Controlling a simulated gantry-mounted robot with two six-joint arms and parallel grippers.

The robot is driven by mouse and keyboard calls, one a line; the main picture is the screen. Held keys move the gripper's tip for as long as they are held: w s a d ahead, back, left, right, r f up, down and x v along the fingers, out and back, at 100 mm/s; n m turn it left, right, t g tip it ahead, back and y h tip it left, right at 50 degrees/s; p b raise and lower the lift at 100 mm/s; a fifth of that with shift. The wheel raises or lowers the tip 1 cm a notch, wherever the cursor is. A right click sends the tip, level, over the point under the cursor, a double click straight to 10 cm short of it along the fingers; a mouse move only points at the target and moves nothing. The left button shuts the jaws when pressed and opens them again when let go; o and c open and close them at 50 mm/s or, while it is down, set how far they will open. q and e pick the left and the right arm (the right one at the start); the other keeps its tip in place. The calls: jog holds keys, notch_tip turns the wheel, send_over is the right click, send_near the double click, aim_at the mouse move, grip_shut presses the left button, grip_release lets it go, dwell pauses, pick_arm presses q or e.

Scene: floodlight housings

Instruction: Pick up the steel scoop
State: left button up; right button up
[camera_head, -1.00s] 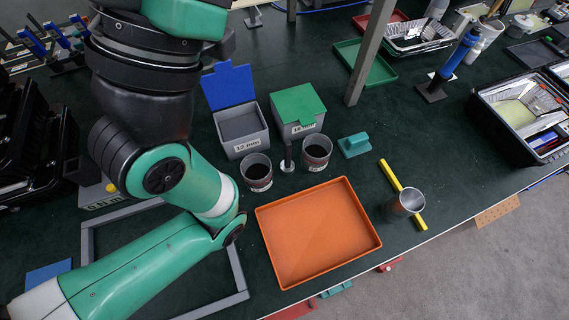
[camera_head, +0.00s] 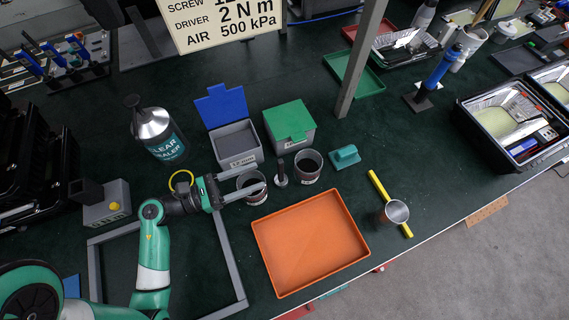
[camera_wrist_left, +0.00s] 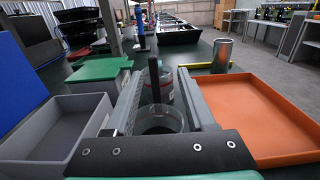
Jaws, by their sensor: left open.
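The steel scoop (camera_head: 394,213) looks like a metal cup standing at the right of the orange tray, against a yellow bar (camera_head: 390,203). Whether the bar is its handle I cannot tell. The scoop also shows in the left wrist view (camera_wrist_left: 221,56), far off at upper right. My left gripper (camera_head: 261,176) is open, its fingers pointing right over the left one of two small round cups (camera_head: 250,191). In the left wrist view that cup (camera_wrist_left: 160,122) shows between the fingers, with nothing gripped. The gripper is well left of the scoop. My right gripper is out of view.
An orange tray (camera_head: 310,242) lies between my left gripper and the scoop. The second cup (camera_head: 308,166), a dark upright post (camera_head: 281,174) and a teal block (camera_head: 345,157) stand behind it. Lidded bins (camera_head: 290,126) stand farther back. The table edge is close in front of the scoop.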

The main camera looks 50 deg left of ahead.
aim_at(278, 165)
pick_arm(q)
jog(key=x, duration=0.4)
jog(key=b+x, duration=0.1)
jog(key=x, duration=0.1)
jog(key=shift+w+a+r, duration=0.1)
jog(key=shift+w+a, duration=0.05)
jog(key=shift+w, duration=0.35)
jog(key=x, duration=0.1)
jog(key=b+x, duration=0.1)
jog(key=x, duration=0.2)
jog(key=shift+w+a+f+b, duration=0.15)
jog(key=shift+a+f+b, duration=0.05)
jog(key=shift+f+b, duration=0.15)
jog(key=shift+w+d+r, duration=0.1)
jog(key=shift+w, duration=0.25)
grip_shut()
dwell(0.3)
